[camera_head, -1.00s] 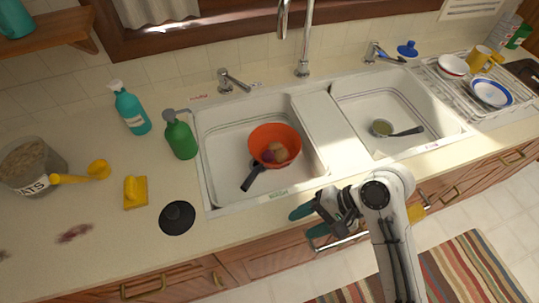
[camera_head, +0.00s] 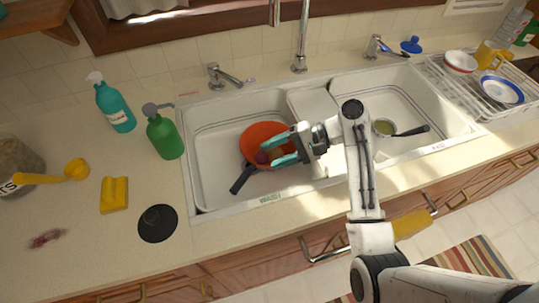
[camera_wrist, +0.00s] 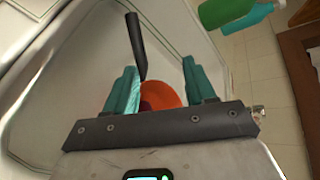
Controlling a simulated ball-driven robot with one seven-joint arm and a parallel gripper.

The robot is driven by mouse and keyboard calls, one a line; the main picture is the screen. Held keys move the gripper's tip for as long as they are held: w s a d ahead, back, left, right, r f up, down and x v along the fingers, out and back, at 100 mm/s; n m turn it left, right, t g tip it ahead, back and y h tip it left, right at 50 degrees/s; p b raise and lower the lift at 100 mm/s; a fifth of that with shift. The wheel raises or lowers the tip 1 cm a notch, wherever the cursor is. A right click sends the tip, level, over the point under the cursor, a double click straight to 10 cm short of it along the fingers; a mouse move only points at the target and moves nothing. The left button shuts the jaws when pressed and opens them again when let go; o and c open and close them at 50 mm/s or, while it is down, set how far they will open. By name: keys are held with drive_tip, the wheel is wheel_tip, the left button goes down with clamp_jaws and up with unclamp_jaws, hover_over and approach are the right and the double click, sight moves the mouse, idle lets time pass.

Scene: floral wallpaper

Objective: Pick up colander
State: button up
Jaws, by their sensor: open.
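The orange colander (camera_head: 258,130) sits in the left sink basin, with its black handle (camera_head: 242,180) pointing to the lower left. A dark reddish round item (camera_head: 262,157) shows inside it; the rest of its contents is hidden. My gripper (camera_head: 272,152) is open, its teal fingers over the colander's right side. In the wrist view the orange colander (camera_wrist: 168,97) shows between and beyond the spread fingers (camera_wrist: 159,68), and its black handle (camera_wrist: 136,45) rises away from me. The fingers hold nothing; whether they touch the rim I cannot tell.
The left basin (camera_head: 212,150) has a raised rim and a divider (camera_head: 312,103) close to my gripper. A faucet (camera_head: 301,45) stands behind. The right basin holds a small dark-handled pan (camera_head: 385,127). A green soap bottle (camera_head: 165,138) and a black stopper (camera_head: 158,223) stand left of the sink.

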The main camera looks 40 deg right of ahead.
approach(251, 172)
drive_tip(key=a+f, duration=0.1)
drive_tip(key=a, duration=0.1)
drive_tip(key=shift+w+d+p+x, duration=0.1)
drive_tip(key=shift+w+p+x, duration=0.1)
drive_tip(key=shift+x, duration=1.7)
drive_tip(key=shift+w+d+p+x, duration=0.1)
drive_tip(key=shift+w+x, duration=0.1)
drive_tip(key=shift+x, duration=1.75)
drive_tip(key=shift+c, duration=0.3)
clamp_jaws()
drive_tip(key=shift+r, duration=0.1)
